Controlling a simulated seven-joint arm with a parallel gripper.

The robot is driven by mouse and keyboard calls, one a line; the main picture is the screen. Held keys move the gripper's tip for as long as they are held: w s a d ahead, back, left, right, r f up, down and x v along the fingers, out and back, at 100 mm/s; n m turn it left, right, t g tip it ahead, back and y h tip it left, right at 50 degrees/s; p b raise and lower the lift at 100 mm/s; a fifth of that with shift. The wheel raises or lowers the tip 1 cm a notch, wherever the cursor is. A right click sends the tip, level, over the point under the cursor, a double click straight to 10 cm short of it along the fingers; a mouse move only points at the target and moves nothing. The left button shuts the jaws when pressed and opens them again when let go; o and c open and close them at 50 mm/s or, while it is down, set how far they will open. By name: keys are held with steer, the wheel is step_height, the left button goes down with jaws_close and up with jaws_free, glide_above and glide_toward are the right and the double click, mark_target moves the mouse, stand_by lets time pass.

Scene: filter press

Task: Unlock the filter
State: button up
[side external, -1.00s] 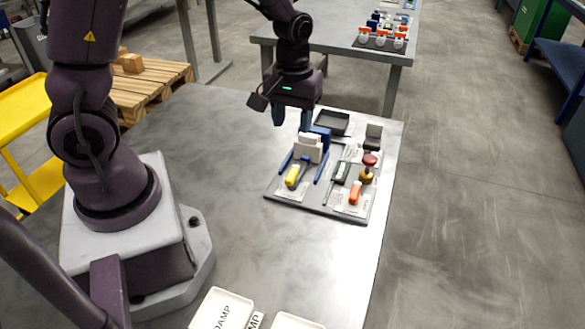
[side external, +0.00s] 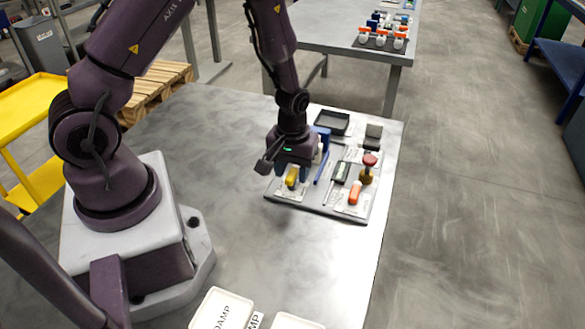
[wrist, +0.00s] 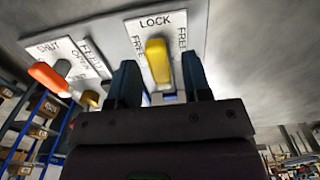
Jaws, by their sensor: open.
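The yellow lock handle (side external: 292,177) is at the near left of the grey press panel (side external: 325,206). In the wrist view the yellow handle (wrist: 157,62) points at the word LOCK on its white label (wrist: 152,22), with FREE on either side. My gripper (side external: 293,172) is over the handle, jaws open. In the wrist view my gripper's fingers (wrist: 160,68) stand on both sides of the handle, with a visible gap on each side. The white and blue press block (side external: 323,143) is mostly hidden behind my gripper.
A dark tray (side external: 332,122) lies at the back. The table left of the panel is clear.

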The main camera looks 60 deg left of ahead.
jaws_close()
steer(key=shift+m, duration=0.3)
steer(key=m, duration=1.3)
steer(key=shift+m, duration=2.1)
